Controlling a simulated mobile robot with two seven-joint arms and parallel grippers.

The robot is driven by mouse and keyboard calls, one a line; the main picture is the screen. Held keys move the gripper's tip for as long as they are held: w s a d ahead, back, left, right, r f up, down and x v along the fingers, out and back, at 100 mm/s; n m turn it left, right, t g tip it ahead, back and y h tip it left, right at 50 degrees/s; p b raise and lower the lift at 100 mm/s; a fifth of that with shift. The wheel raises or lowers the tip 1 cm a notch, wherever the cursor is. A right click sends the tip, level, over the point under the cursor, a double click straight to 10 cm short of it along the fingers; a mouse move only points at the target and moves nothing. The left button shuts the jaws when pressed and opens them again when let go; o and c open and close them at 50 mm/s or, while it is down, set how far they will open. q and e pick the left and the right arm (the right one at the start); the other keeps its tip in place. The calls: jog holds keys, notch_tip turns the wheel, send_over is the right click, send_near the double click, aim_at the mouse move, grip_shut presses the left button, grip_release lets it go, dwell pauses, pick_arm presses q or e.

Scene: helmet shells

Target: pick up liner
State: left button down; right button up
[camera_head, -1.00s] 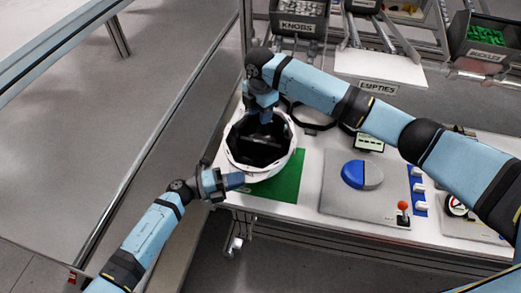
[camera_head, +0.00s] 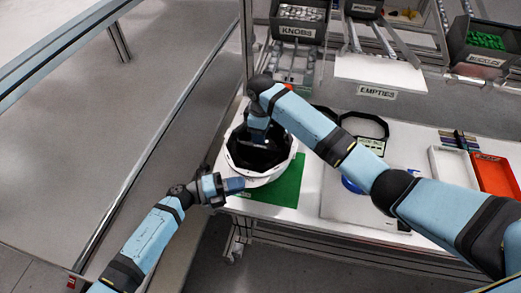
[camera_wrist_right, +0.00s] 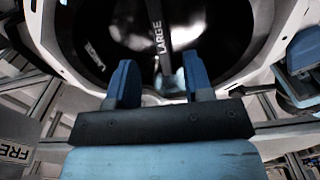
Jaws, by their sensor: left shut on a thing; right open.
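A white helmet shell (camera_head: 258,179) with a dark inside sits open side up at the bench's left end, partly over a green mat (camera_head: 287,186). My left gripper (camera_head: 236,185) is shut on the shell's front left rim. My right gripper (camera_head: 258,140) reaches down into the shell's opening. In the right wrist view its fingers (camera_wrist_right: 158,85) are apart, before the dark inside of the shell (camera_wrist_right: 42,38). A dark strap marked LARGE (camera_wrist_right: 159,35) crosses there between the fingers; I cannot tell if it belongs to the liner. Nothing shows held between the fingers.
A black ring (camera_head: 364,123) lies behind my right arm, with another partly hidden beside it. A white tray (camera_head: 452,167) and a red tray (camera_head: 497,176) stand at the right. Bins of knobs (camera_head: 299,22) and green buckles (camera_head: 487,39) stand behind, with a shelf marked EMPTIES (camera_head: 377,72).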

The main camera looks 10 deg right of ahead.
aim_at(260, 146)
notch_tip(260, 146, down, 8)
jog(key=shift+a+f, duration=0.1)
jog(key=shift+f, duration=0.1)
grip_shut()
dwell(0.4)
